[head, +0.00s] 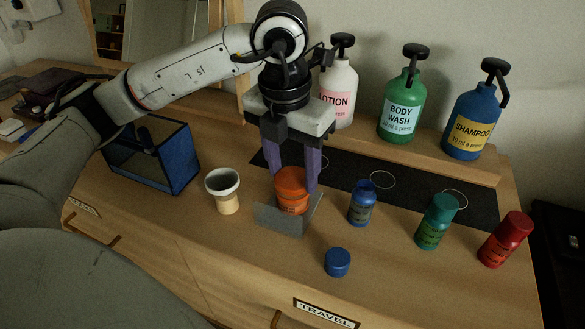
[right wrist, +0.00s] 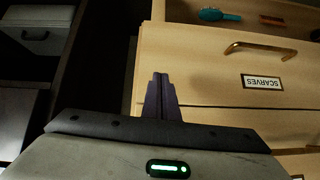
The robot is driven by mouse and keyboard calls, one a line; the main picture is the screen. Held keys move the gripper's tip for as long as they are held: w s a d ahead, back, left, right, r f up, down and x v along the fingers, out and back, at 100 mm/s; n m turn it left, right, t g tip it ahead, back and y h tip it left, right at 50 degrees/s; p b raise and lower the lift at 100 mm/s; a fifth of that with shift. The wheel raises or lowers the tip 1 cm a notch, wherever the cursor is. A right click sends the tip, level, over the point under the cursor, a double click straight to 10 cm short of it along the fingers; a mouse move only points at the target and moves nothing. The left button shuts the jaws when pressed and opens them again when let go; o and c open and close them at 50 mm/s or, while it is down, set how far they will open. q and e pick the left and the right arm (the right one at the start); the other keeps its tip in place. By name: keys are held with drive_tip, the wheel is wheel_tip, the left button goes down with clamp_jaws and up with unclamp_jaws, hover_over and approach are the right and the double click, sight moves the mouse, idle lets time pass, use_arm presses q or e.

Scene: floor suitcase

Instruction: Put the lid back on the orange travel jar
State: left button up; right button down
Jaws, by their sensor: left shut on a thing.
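The orange travel jar (head: 293,207) stands upright on the counter in the head view, in a grey angled holder (head: 268,218). Its orange lid (head: 291,181) is at the jar's mouth, and I cannot tell whether it is fully seated. My left gripper (head: 295,185) points down from above, its purple fingers on either side of the lid, shut on it. My right gripper (right wrist: 160,82) shows in the right wrist view with its fingers together and nothing between them, away from the jar in front of drawers.
A cream funnel-topped cup (head: 224,190) stands left of the jar. An open blue bottle (head: 362,204), a blue cap (head: 337,262), a green bottle (head: 436,222) and a red bottle (head: 505,240) are to the right. Pump bottles (head: 402,108) line the back shelf. A blue-framed bin (head: 175,165) is at left.

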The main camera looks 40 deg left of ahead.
use_arm(q)
drive_tip(key=shift+f+b, duration=0.65)
drive_tip(key=shift+b, duration=0.05)
use_arm(e)
drive_tip(key=shift+f, duration=0.65)
idle(0.3)
idle(0.3)
use_arm(q)
drive_tip(key=o, duration=1.1)
use_arm(e)
drive_tip(key=shift+a, duration=0.1)
use_arm(q)
drive_tip(key=shift+r, duration=0.75)
wheel_tip(320, 180, up, 9)
drive_tip(key=s+p, duration=0.1)
drive_tip(key=p, duration=0.1)
use_arm(e)
drive_tip(key=shift+r, duration=0.95)
